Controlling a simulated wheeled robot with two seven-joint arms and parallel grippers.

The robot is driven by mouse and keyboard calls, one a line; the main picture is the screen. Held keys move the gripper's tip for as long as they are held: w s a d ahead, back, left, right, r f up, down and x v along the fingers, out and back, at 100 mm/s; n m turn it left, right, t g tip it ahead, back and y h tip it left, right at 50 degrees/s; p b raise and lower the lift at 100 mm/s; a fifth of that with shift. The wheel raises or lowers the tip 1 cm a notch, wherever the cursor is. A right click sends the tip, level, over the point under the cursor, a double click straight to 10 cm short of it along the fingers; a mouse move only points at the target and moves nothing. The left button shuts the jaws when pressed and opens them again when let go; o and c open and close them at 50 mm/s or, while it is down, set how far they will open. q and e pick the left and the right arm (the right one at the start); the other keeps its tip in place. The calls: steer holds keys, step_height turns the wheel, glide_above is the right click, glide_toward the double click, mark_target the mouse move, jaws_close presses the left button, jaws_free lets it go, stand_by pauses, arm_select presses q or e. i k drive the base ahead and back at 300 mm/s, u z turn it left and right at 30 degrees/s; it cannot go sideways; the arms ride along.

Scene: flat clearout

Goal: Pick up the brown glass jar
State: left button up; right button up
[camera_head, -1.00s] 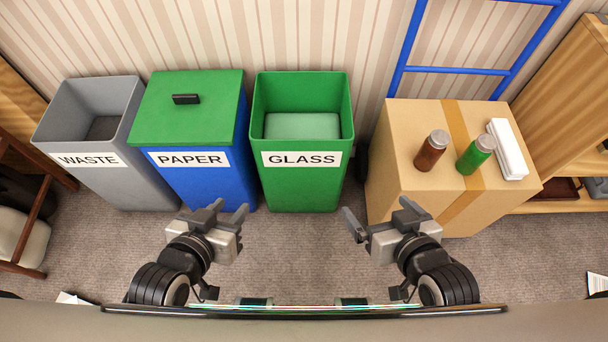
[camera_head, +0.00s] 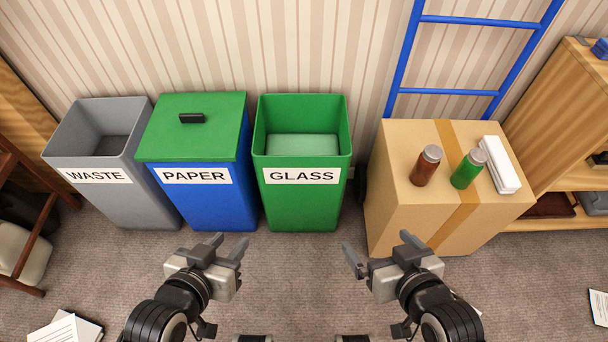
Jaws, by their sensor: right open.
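The brown glass jar (camera_head: 425,167) stands upright with a grey lid on the left part of the cardboard box (camera_head: 400,210). A green jar (camera_head: 467,170) with a grey lid stands just to its right. My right gripper (camera_head: 378,251) is open and empty, in front of the box's lower left and well apart from the jar. My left gripper (camera_head: 226,245) is open and empty, in front of the blue bin.
A white carton (camera_head: 500,165) lies on the box, right of the green jar. Grey WASTE (camera_head: 140,190), lidded blue PAPER (camera_head: 215,205) and open green GLASS (camera_head: 305,205) bins stand left of the box. A blue ladder (camera_head: 450,91) leans behind it. Papers (camera_head: 68,329) lie on the floor.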

mark_target(428, 161)
steer(key=u, duration=1.95)
steer(key=k, duration=1)
steer(key=z, duration=1.55)
steer(key=i, duration=1)
steer(key=u, duration=0.05)
